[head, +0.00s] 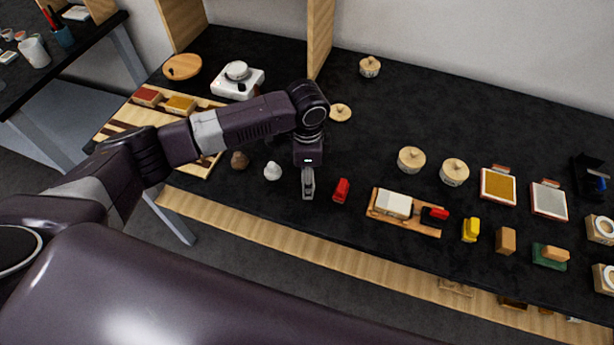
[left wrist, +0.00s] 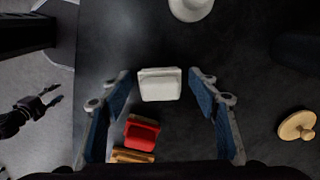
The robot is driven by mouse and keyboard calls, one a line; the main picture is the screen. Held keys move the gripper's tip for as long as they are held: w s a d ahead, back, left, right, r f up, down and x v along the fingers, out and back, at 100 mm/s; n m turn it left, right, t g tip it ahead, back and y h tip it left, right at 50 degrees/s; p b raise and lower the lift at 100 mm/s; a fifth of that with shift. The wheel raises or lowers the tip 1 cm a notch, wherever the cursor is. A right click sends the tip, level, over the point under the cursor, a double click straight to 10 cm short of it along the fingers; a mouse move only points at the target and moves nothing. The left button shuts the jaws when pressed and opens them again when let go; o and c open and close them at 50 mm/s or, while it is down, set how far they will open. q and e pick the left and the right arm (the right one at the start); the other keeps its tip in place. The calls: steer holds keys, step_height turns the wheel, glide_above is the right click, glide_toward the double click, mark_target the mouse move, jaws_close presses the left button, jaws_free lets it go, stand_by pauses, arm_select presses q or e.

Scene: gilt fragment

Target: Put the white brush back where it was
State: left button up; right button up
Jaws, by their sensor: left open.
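My left gripper (head: 308,190) reaches down over the black table near its front edge. In the left wrist view its two blue-padded fingers (left wrist: 160,95) are open and apart. A white block-shaped brush (left wrist: 158,84) lies between them, with gaps at both sides. In the head view I cannot clearly separate this brush from the fingertips. A red piece of similar shape (head: 341,189) stands just right of the gripper; it also shows in the left wrist view (left wrist: 141,133). A dark claw-like shape (left wrist: 32,112) over the floor may be my right gripper; its jaws are too small to judge.
A white rounded piece (head: 272,171) stands left of the gripper. A wooden board (head: 420,229) with a white block is to the right, then a yellow piece (head: 470,230). A round wooden lid (head: 341,112) lies behind.

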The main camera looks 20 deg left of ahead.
arm_select(q)
step_height(320, 180, up, 12)
steer(key=b, duration=0.2)
steer(key=shift+b, duration=0.3)
stand_by(0.3)
steer(key=shift+s, duration=0.1)
